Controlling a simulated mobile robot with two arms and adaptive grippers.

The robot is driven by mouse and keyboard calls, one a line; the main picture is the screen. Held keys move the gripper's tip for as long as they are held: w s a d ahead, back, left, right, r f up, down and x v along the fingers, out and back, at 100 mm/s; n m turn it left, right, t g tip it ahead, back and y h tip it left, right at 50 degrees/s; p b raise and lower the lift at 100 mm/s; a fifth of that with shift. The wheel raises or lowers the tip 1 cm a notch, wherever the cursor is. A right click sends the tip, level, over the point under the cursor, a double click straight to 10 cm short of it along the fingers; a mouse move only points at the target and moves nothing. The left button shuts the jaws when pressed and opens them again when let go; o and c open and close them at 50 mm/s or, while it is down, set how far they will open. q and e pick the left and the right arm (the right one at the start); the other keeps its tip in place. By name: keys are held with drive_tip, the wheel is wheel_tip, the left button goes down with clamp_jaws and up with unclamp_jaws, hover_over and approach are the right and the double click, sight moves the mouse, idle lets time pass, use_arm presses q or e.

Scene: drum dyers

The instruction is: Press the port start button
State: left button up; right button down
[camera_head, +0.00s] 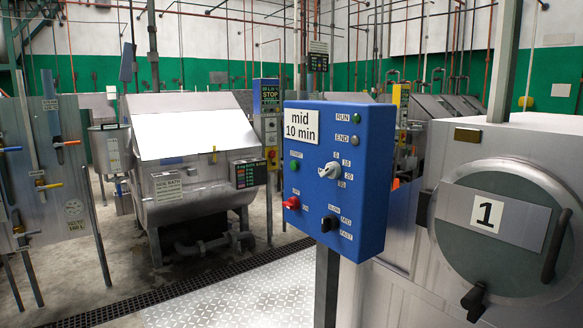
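A blue control box (352,235) stands on a dark post right of the middle, its front turned slightly to the left. The green start button (295,165) is at the left of its front, under a small START label. Below it is a red knob (291,203). A white dial (330,170) and a black selector (329,223) sit to the right. RUN and END lamps are at the upper right of the front, and a card reading "mid 10 min" (301,125) is at the upper left. Neither of my grippers is in view.
A drum machine with a round door marked 1 (487,214) stands close at the right. A steel vat machine (190,190) is behind at the left. A panel with coloured valve handles (62,205) is at the far left. Patterned metal floor plate (235,292) lies clear in front.

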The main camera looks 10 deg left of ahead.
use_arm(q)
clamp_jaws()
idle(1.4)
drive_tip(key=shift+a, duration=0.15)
